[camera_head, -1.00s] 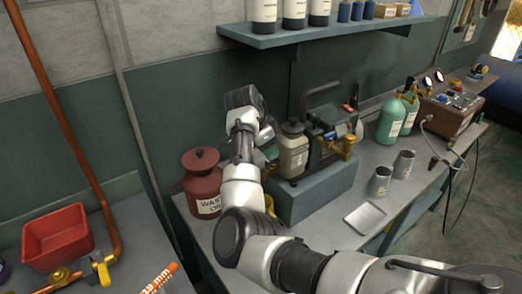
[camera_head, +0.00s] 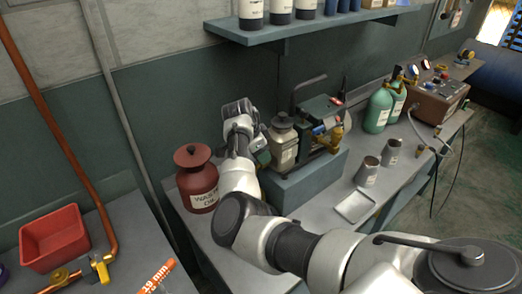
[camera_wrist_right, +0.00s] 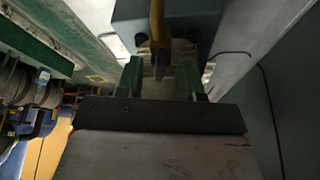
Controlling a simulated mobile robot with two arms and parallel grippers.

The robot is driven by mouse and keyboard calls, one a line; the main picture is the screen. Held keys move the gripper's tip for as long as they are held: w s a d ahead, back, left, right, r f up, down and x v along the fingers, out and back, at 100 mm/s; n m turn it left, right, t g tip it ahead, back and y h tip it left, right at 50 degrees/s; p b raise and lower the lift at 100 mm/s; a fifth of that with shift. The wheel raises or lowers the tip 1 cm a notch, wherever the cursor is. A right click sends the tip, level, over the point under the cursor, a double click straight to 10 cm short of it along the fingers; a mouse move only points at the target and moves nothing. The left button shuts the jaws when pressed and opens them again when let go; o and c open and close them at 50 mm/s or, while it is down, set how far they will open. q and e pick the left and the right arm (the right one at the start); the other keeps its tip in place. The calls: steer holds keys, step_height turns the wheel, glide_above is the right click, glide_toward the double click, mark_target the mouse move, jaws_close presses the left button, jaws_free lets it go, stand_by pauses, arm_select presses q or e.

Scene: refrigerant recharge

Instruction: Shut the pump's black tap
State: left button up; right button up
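The pump (camera_head: 318,128) stands on a blue-grey block (camera_head: 305,180), with a cream labelled bottle (camera_head: 284,145) at its left. My right arm reaches across to the left side of the block. My right gripper (camera_head: 262,152) is beside the bottle, partly hidden by its own wrist. In the right wrist view, its two greenish fingers (camera_wrist_right: 158,80) stand apart. A yellow piece (camera_wrist_right: 157,22) with a dark lower end, possibly the tap, shows between and beyond them. I cannot tell whether the fingers touch it. In the head view the tap is hidden. My left gripper is not in view.
A red waste-oil can (camera_head: 198,182) stands close left of my right wrist. Two metal cups (camera_head: 368,172) and a white tray (camera_head: 355,207) are right of the block. Green cylinders (camera_head: 378,110) stand farther back. A shelf (camera_head: 300,30) hangs above.

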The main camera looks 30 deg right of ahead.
steer(key=shift+f, duration=0.15)
jaws_close()
steer(key=m+b, duration=0.1)
steer(key=m+g+b, duration=0.1)
steer(key=m+b, duration=0.1)
steer(key=shift+w+d+f, duration=0.1)
steer(key=shift+w+d, duration=0.05)
steer(key=shift+m+g+y+b, duration=0.45)
steer(key=shift+m+b, duration=0.7)
steer(key=shift+m, duration=0.35)
steer(key=shift+r, duration=0.2)
